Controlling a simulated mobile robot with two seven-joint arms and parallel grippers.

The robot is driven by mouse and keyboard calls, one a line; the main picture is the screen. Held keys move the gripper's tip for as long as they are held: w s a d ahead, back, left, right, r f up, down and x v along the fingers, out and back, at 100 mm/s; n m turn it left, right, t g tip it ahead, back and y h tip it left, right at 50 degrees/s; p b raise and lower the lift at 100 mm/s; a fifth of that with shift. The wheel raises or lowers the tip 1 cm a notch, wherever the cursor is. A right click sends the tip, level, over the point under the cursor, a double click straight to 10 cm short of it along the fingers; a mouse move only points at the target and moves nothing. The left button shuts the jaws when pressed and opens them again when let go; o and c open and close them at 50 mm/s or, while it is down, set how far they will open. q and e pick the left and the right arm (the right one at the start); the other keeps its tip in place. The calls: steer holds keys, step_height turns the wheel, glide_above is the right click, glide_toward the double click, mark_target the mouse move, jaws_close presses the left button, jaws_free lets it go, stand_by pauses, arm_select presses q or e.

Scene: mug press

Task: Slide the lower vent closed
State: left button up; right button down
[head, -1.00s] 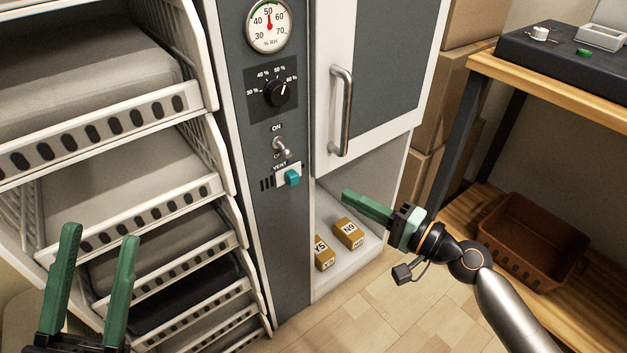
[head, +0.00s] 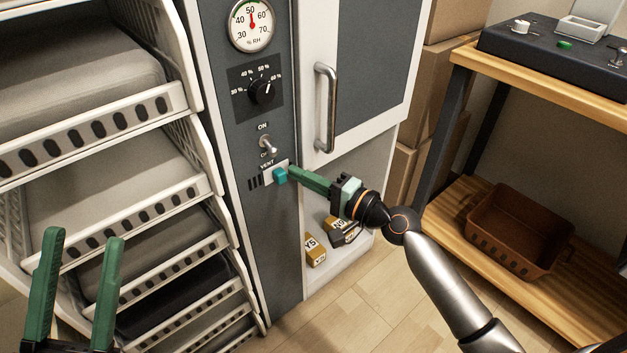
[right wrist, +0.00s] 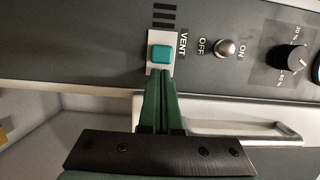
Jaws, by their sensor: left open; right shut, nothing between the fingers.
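The vent slider is a teal knob (head: 280,175) on a white plate under the word VENT on the grey cabinet panel. Dark slots (head: 254,183) show to the left of the knob. My right gripper (head: 293,172) is shut and empty, with its green fingertips at the right side of the knob, touching or nearly touching it. In the right wrist view the teal knob (right wrist: 161,54) lies just beyond the tips of the shut fingers (right wrist: 160,82), and the slots (right wrist: 166,16) are bare on its far side. My left gripper (head: 78,245) is open and empty at the lower left.
A toggle switch (head: 267,146) and a dial (head: 261,92) sit above the vent. A door handle (head: 327,108) stands out to the right. Boxes (head: 315,249) lie in the open bay below my right arm. A rack of trays (head: 100,130) fills the left.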

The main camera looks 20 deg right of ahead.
mark_target(279, 180)
steer(key=shift+w, duration=0.1)
steer(key=a+p, duration=0.1)
steer(key=s+a+p, duration=0.1)
steer(key=a, duration=0.1)
steer(key=shift+s+a+r, duration=0.15)
steer(key=shift+a+r, duration=0.05)
steer(key=shift+a, duration=0.1)
steer(key=shift+s+a+f, duration=0.1)
steer(key=shift+a, duration=0.15)
arm_select(q)
step_height(279, 180, up, 2)
steer(key=shift+a+r, duration=0.15)
steer(key=shift+r, duration=0.1)
arm_select(e)
steer(key=shift+f, duration=0.1)
arm_select(q)
steer(key=shift+s, duration=0.1)
arm_select(e)
steer(key=shift+s, duration=0.1)
